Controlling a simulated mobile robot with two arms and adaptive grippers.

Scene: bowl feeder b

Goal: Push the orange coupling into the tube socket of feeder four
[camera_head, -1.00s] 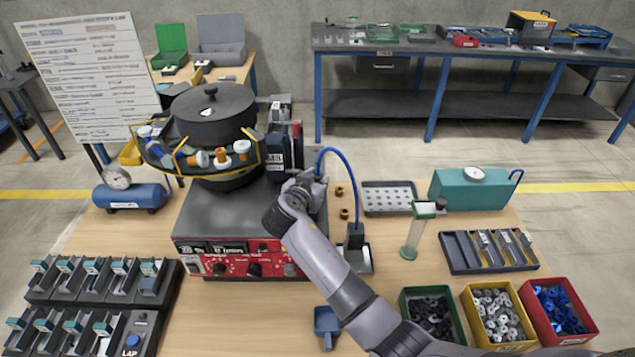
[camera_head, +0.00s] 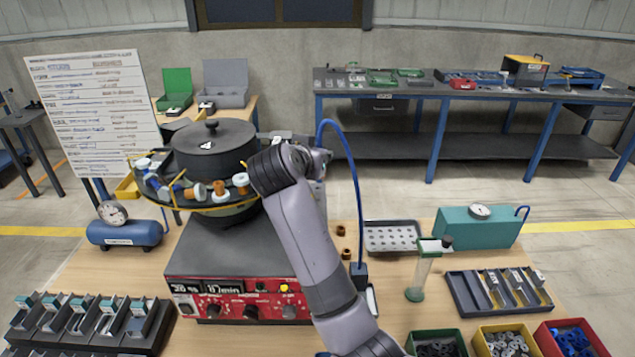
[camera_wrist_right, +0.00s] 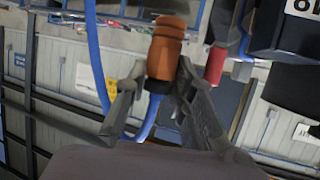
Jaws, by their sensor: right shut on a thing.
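The orange coupling (camera_wrist_right: 167,48) stands between the fingers of my right gripper (camera_wrist_right: 160,80) in the right wrist view, with a dark collar at its lower end. The gripper is shut on it. A blue tube (camera_wrist_right: 147,118) shows just below and behind the coupling. In the head view my right arm reaches up beside the bowl feeder (camera_head: 210,150), and its wrist hides the fingers and coupling. The blue tube (camera_head: 355,190) arches up to that wrist from a dark block on the table. I cannot make out the tube socket. My left gripper is out of view.
A black labelled box (camera_wrist_right: 287,35) and a red cylinder (camera_wrist_right: 215,65) are close to the right of the coupling in the wrist view. On the table, a clear tube stand (camera_head: 420,272), a perforated tray (camera_head: 391,236) and a teal box (camera_head: 478,230) stand right of my arm.

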